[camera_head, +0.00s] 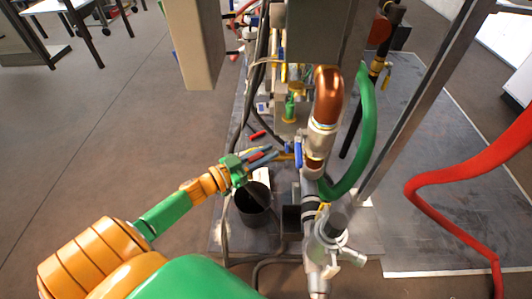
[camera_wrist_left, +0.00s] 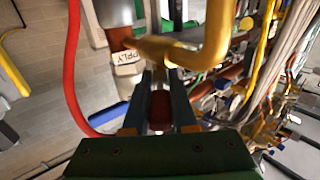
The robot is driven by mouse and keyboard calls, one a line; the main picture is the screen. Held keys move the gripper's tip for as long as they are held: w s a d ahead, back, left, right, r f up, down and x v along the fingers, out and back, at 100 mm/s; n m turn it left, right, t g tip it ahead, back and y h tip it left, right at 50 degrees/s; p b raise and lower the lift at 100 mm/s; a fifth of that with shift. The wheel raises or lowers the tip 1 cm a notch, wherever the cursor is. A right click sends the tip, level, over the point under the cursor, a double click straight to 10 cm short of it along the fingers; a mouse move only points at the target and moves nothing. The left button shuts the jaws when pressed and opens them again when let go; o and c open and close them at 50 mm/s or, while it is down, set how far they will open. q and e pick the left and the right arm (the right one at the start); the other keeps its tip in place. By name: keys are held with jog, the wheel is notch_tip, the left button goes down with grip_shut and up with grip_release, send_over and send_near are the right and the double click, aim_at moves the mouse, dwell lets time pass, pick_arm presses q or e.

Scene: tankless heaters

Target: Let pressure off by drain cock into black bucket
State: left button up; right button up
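The black bucket (camera_head: 254,217) stands upright on the grey base plate, below my left gripper. My left gripper (camera_head: 272,156) is above the bucket's rim and points right toward the copper and brass pipe column. In the left wrist view its two dark fingers (camera_wrist_left: 158,85) are spread apart, with a dark red part (camera_wrist_left: 160,108) visible between them. I cannot tell whether they touch it. A blue valve handle (camera_head: 298,152) is on the pipe column just beyond the fingertips. I cannot tell for sure which fitting is the drain cock. My right gripper is out of view.
A green hose (camera_head: 367,140) loops right of the pipe column. A red hose (camera_head: 455,172) runs at the far right. A slanted metal post (camera_head: 424,100) stands between them. A pipe labelled as supply (camera_wrist_left: 125,45) is near the left fingers.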

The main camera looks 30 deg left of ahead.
pick_arm(q)
grip_shut()
dwell(1.1)
